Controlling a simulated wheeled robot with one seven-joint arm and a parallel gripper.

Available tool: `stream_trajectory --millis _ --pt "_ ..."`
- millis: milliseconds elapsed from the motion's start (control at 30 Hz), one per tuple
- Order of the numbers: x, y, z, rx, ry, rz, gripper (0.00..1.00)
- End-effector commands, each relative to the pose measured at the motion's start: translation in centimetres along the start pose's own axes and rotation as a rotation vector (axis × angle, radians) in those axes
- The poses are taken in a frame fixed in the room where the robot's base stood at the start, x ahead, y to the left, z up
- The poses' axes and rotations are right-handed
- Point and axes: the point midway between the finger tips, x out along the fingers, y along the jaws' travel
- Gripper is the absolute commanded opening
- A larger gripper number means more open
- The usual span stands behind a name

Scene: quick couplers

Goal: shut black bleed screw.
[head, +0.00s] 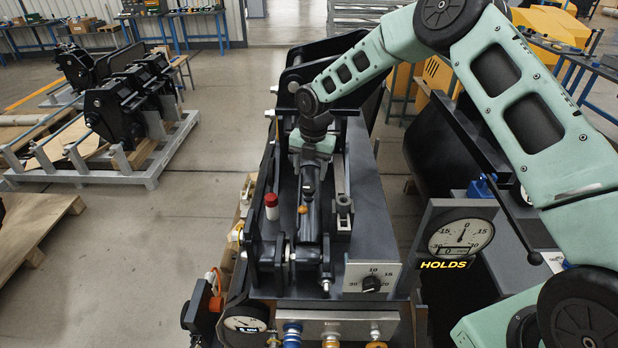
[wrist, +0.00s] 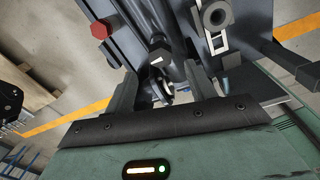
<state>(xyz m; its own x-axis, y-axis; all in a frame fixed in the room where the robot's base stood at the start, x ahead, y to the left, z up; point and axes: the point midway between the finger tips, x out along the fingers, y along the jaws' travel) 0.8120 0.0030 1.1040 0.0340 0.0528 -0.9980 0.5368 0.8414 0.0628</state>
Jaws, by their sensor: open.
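My gripper (head: 311,168) points down over the dark coupler frame (head: 375,215), above the cylinder (head: 312,215) along its middle. In the wrist view my gripper (wrist: 161,80) is open, with its two dark fingers apart. Between and just beyond the fingertips is a small dark knob with a white mark (wrist: 160,60), which may be the black bleed screw. A shiny round part (wrist: 168,88) shows just below it. I cannot tell whether either finger touches the knob.
A red-capped post (head: 271,207) stands left of the cylinder; its red hex top (wrist: 100,30) shows in the wrist view. A grey bracket (head: 344,213) stands to the right. A black dial knob (head: 371,283) and a gauge marked HOLDS (head: 460,236) are at front right.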

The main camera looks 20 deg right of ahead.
Motion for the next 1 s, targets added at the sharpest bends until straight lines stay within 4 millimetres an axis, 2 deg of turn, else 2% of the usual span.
stream_trajectory --millis 100,300,467,733,900,1000 --pt "2.0 0.0 -0.1 0.000 0.003 -0.002 0.55" --pt "4.6 0.0 0.0 0.001 0.001 -0.001 0.55" --pt "5.5 0.0 0.0 0.001 -0.001 0.001 0.55" --pt "5.6 0.0 0.1 0.001 -0.001 0.001 0.55" --pt "5.6 0.0 0.1 0.001 -0.001 0.001 0.10" --pt "5.6 0.0 0.0 0.001 -0.001 0.001 0.10"
